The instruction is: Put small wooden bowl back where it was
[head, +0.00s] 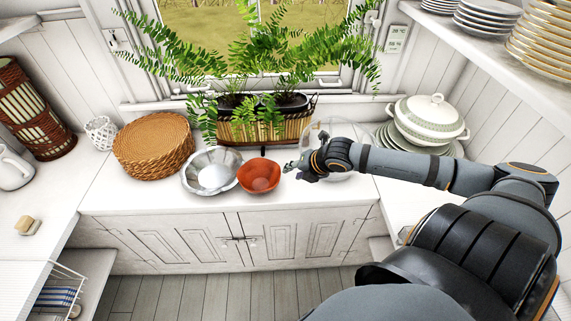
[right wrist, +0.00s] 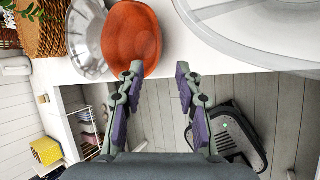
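The small wooden bowl (head: 259,174) is reddish-orange and stands upright on the white counter, beside a silver metal bowl (head: 212,172). My right gripper (head: 291,168) is just to the right of the wooden bowl in the head view. In the right wrist view the right gripper (right wrist: 158,72) is open, with nothing between its fingers. There the wooden bowl (right wrist: 130,38) lies beyond the left fingertip, which overlaps its rim in the picture; I cannot tell if they touch. My left gripper is not in view.
A clear glass dish (head: 337,133) stands behind my right gripper. A white tureen (head: 428,117) on stacked plates is at the right. A planter with ferns (head: 252,128) is behind the bowls, and a round wicker basket (head: 153,147) is at the left. The counter's front edge runs close to the bowls.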

